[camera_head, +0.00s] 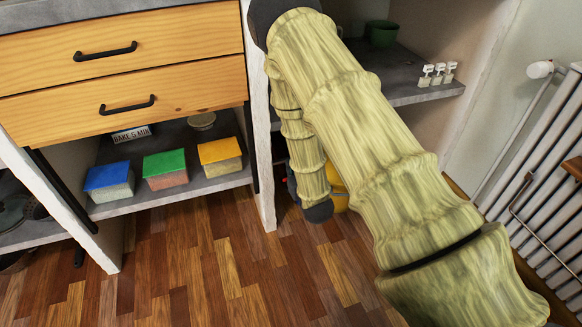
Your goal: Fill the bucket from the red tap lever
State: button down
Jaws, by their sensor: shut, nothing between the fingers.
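My arm crosses the middle and right of the head view, from the lower right up to the top edge, with a further link hanging down behind it. My gripper does not show in this view. No tap and no red lever can be seen. A yellow thing (338,191) stands low in the open bay behind my arm. It is mostly hidden, and I cannot tell whether it is a bucket.
Boxes with blue (107,176), green (164,163) and yellow lids (219,150) stand on the lower shelf beneath two wooden drawers (122,78). A dark green pot (382,33) sits on the right shelf. A white radiator (545,165) stands at right. Wooden floor (190,250) is clear at front left.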

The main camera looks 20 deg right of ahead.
jog(key=p+v, duration=0.3)
jog(key=v, duration=0.5)
jog(key=shift+s, duration=0.35)
jog(key=shift+s, duration=0.1)
jog(key=s+a+f+g+p, duration=0.1)
jog(key=s+f+g, duration=0.6)
jog(key=s, duration=0.6)
jog(key=s+a+f+g+p, duration=0.15)
jog(key=s+f+g, duration=0.25)
jog(key=s+f, duration=0.65)
jog(key=s+a+r+g+y, duration=0.15)
jog(key=s+g, duration=0.25)
jog(key=s, duration=0.9)
notch_tip(320, 180, up, 38)
jog(key=p, duration=3.7)
jog(key=shift+w+a+f+h, duration=0.2)
jog(key=shift+a+h, duration=0.15)
jog(key=shift+a, duration=0.05)
jog(key=shift+s+d, duration=0.1)
